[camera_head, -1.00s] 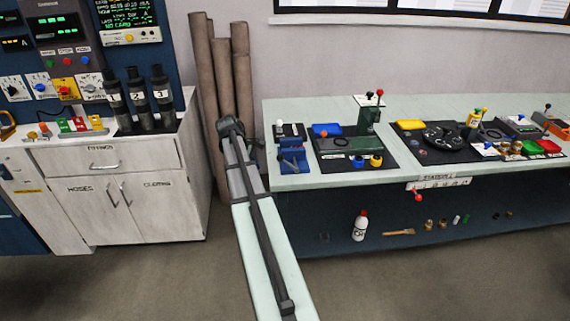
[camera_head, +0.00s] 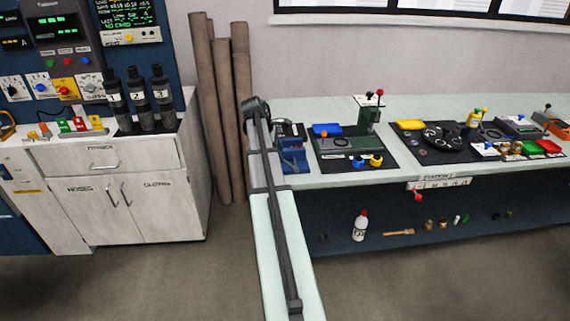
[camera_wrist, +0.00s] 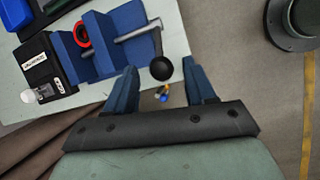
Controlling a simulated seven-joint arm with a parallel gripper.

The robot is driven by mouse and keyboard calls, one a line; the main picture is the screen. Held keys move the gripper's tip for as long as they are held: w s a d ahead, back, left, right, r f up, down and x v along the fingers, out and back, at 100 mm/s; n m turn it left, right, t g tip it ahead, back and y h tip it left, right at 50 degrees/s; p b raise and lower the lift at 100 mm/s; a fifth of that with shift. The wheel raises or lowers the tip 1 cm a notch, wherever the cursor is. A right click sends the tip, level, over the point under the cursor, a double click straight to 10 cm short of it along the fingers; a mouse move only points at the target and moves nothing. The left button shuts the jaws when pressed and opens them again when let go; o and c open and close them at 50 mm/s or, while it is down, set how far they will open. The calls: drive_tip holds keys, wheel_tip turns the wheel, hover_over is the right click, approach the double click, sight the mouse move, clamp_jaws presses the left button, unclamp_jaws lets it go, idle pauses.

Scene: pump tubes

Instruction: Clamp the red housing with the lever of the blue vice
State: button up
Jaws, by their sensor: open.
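The blue vice (camera_head: 293,156) stands at the left end of the bench, partly hidden by my arm in the head view. In the wrist view the vice (camera_wrist: 92,45) is at the upper left, with the red housing (camera_wrist: 83,34) showing as a red ring between its blue blocks. Its grey lever (camera_wrist: 157,40) ends in a black ball knob (camera_wrist: 161,69). My gripper (camera_wrist: 160,67) is open, and the knob appears between its two blue fingertips in the picture. I cannot tell whether they touch it. The fingers are not clearly seen in the head view.
A black labelled box (camera_wrist: 45,70) stands beside the vice. A dark mat (camera_head: 340,165) with a green press (camera_head: 369,118) is to the right on the bench. Brown tubes (camera_head: 222,110) lean on the wall to the left. Open floor (camera_wrist: 250,90) lies beyond the bench edge.

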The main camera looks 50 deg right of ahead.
sight(287, 163)
drive_tip(key=shift+x, duration=3.5)
clamp_jaws()
